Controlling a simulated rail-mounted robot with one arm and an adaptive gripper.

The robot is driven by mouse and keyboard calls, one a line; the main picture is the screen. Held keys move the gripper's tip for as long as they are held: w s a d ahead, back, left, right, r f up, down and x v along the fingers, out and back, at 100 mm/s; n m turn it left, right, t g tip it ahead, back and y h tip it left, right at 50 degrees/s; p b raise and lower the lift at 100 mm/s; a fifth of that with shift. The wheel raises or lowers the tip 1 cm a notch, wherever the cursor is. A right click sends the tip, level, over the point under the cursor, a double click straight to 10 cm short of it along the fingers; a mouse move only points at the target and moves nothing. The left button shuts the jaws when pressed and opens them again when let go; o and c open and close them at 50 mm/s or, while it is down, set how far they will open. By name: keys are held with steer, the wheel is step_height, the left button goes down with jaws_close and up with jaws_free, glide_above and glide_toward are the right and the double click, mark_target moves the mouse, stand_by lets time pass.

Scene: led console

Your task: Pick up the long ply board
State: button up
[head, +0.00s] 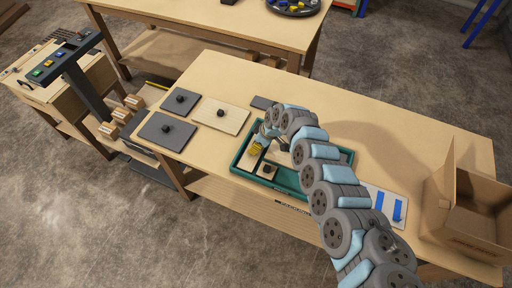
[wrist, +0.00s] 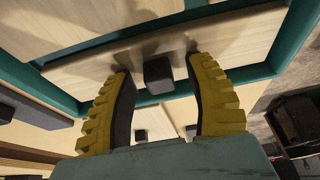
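In the wrist view, a long pale ply board (wrist: 232,42) with a square black knob (wrist: 158,75) lies across a green tray (wrist: 300,25). My gripper (wrist: 158,72) has its yellow ridged fingers apart, one on each side of the knob, with gaps showing on both sides. In the head view, my gripper (head: 257,149) is low over the left part of the green tray (head: 238,172). Ply pieces show in the tray, one a small piece with a black knob (head: 268,169). My gripper and arm hide part of the tray.
On the worktable (head: 345,105), a cream knobbed board (head: 232,116) and dark grey boards (head: 161,136) lie left of the tray. A white panel with blue strips (head: 378,196) and an open cardboard box (head: 468,220) are at the right. The table's far middle is clear.

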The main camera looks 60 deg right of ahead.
mark_target(258, 153)
jaws_close()
steer(key=r, duration=0.2)
steer(key=r+p, duration=0.1)
steer(key=shift+s+r, duration=0.2)
steer(key=shift+r, duration=0.15)
steer(key=shift+s+a+r+p, duration=0.35)
steer(key=shift+a+r, duration=0.2)
steer(key=shift+r, duration=0.2)
steer(key=shift+s+a+r+p, duration=0.35)
steer(key=shift+a+r, duration=0.2)
steer(key=shift+r, duration=0.2)
steer(key=s+a+r+p, duration=0.6)
steer(key=a+p, duration=0.3)
steer(key=p, duration=0.8)
steer(key=shift+s+r, duration=0.2)
steer(key=shift+s, duration=0.15)
